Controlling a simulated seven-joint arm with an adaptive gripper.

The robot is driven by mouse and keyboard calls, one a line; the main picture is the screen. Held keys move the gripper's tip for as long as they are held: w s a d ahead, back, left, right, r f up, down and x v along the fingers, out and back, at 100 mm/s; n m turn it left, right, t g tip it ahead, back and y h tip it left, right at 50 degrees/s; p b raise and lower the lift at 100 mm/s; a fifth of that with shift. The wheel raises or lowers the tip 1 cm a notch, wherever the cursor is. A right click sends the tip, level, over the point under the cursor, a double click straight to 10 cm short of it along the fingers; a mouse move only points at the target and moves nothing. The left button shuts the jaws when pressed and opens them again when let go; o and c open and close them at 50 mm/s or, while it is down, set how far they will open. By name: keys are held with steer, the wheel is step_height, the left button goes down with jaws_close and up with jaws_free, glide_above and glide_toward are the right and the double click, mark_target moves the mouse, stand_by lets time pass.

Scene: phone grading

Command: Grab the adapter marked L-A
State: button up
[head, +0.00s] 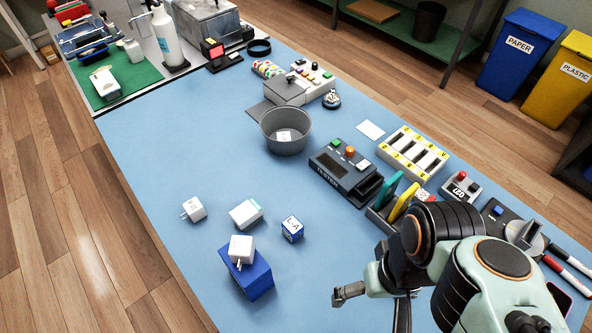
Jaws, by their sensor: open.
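A small blue block with a white face marked L-A (292,229) sits on the blue table mat, right of the other small white pieces. A white adapter with metal prongs (194,209) lies to the left. A white block with a teal edge (246,214) lies between them. Another white adapter with prongs (241,248) rests on a blue box (249,279). My gripper (372,300) is at the lower right of the L-A block, apart from it. It is open, with nothing seen between its fingers, and my arm partly hides it.
A grey bowl (286,132) holding a small white item stands behind. A black tester (345,171), a holder with green and yellow pieces (381,216) and a yellow-slotted tray (412,154) line the right side. The mat's left part is clear.

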steer(key=w+r+m+t, duration=0.35)
steer(key=w+m, duration=0.55)
steer(key=w, duration=0.4)
steer(key=m, duration=0.2)
glide_above(292, 225)
steer(key=w+d, duration=0.3)
steer(key=w, duration=0.1)
step_height(292, 225, down, 13)
steer(key=s+a+f+g, duration=0.1)
steer(key=f, duration=0.2)
steer(key=s+a+f+g, duration=0.1)
steer(key=f, duration=0.2)
steer(key=s+a+f+g, duration=0.1)
steer(key=s+f, duration=0.1)
steer(key=f, duration=0.1)
steer(key=shift+n+h, duration=0.4)
step_height(292, 225, down, 5)
steer(key=shift+d+r, duration=0.1)
steer(key=shift+f, duration=0.6)
steer(key=c, duration=1.1)
